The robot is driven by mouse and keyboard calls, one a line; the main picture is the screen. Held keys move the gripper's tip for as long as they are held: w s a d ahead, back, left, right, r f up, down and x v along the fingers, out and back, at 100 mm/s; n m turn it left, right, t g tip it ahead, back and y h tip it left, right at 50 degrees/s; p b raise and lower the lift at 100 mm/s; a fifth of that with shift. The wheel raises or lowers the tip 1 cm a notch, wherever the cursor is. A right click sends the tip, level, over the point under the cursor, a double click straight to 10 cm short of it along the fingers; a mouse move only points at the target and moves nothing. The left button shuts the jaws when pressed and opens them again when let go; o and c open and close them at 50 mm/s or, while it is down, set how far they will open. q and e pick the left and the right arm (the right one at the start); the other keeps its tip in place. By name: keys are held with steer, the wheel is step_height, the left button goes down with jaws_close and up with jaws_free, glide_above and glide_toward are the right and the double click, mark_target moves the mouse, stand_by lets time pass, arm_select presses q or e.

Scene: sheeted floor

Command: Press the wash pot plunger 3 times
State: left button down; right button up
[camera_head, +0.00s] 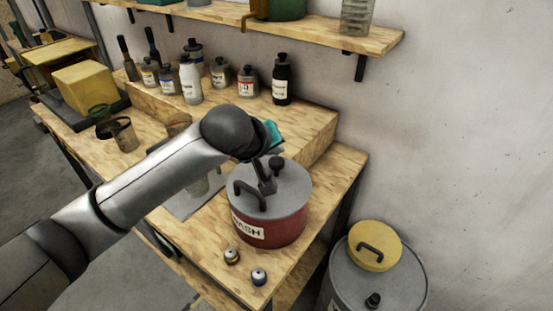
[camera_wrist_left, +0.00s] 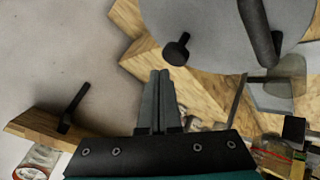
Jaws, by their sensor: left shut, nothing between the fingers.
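The wash pot (camera_head: 268,226) is a red drum with a white label, partly readable as WASH, and a grey lid, standing upright on the wooden bench. A dark curved handle (camera_head: 248,194) and a black round-topped plunger knob (camera_head: 277,163) rise from the lid. The lid (camera_wrist_left: 210,22), the knob (camera_wrist_left: 177,49) and the handle (camera_wrist_left: 258,28) also show in the left wrist view. My left gripper (camera_head: 267,188) is over the lid, between handle and knob in the head view. Its fingers (camera_wrist_left: 160,74) are together and empty, apart from the knob in the wrist view. My right gripper is out of view.
Two small capped pots (camera_head: 245,266) stand at the bench's front corner. Several labelled bottles (camera_head: 192,80) line the raised wooden step behind. A grey drum (camera_head: 378,280) with a yellow lid on top stands right of the bench. A wall shelf (camera_head: 330,33) runs above.

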mark_target(277, 162)
arm_select(q)
steer(key=shift+f, duration=0.15)
steer(key=shift+f, duration=0.25)
steer(key=shift+s+f+b, duration=0.1)
steer(key=shift+f+b, duration=0.2)
steer(key=shift+f, duration=1.1)
stand_by(0.9)
steer(key=shift+r+p, duration=1.75)
steer(key=shift+p, duration=0.7)
